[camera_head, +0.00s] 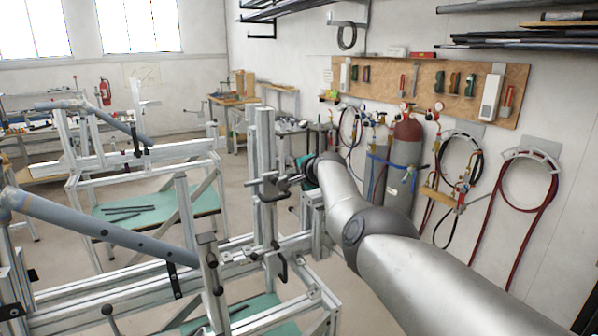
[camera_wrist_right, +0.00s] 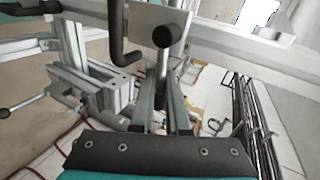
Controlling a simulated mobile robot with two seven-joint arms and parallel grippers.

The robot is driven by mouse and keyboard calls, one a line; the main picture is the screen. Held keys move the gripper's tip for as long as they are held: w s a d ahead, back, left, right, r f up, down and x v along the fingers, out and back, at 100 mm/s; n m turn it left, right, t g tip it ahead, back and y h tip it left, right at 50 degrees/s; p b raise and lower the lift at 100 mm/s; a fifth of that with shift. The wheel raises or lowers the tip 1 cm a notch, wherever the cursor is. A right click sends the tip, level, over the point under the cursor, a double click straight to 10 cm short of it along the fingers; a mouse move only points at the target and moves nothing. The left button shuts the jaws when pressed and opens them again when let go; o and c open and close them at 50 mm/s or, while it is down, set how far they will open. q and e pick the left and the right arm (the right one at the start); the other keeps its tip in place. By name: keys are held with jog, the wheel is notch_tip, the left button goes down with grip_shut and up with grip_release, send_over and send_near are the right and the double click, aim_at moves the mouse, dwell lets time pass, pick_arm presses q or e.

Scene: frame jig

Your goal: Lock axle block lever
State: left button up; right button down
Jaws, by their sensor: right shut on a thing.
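The axle block (camera_head: 268,188) is a dark clamp-like part on an upright metal post of the frame jig (camera_head: 265,140) in the head view. My right gripper (camera_head: 290,181) reaches it from the right. In the right wrist view a metal lever with a black knob (camera_wrist_right: 168,36) stands between the two fingers of my right gripper (camera_wrist_right: 163,118). The fingers are shut on the lever, with the knob showing beyond their tips. The block's inner mechanism is too small to make out. My left gripper is not in view.
A blue-grey tube (camera_head: 105,232) slants across the jig at left. Another black-ended handle (camera_wrist_right: 122,40) hangs beside the lever. A second jig (camera_head: 150,155) stands behind. Gas cylinders (camera_head: 405,150) and coiled hoses stand along the right wall.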

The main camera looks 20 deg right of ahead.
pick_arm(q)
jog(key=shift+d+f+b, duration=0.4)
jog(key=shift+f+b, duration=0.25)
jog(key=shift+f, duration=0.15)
pick_arm(e)
jog(key=shift+d+f+m+y, duration=0.1)
jog(key=shift+d+m+y, duration=0.35)
jog(key=shift+m, duration=0.25)
jog(key=shift+f, duration=0.1)
jog(key=c, duration=1.2)
grip_release()
jog(key=shift+o, duration=1.4)
jog(key=shift+d+f, duration=0.15)
jog(key=shift+f, duration=0.05)
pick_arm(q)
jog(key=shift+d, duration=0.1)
pick_arm(e)
jog(key=shift+a, duration=0.25)
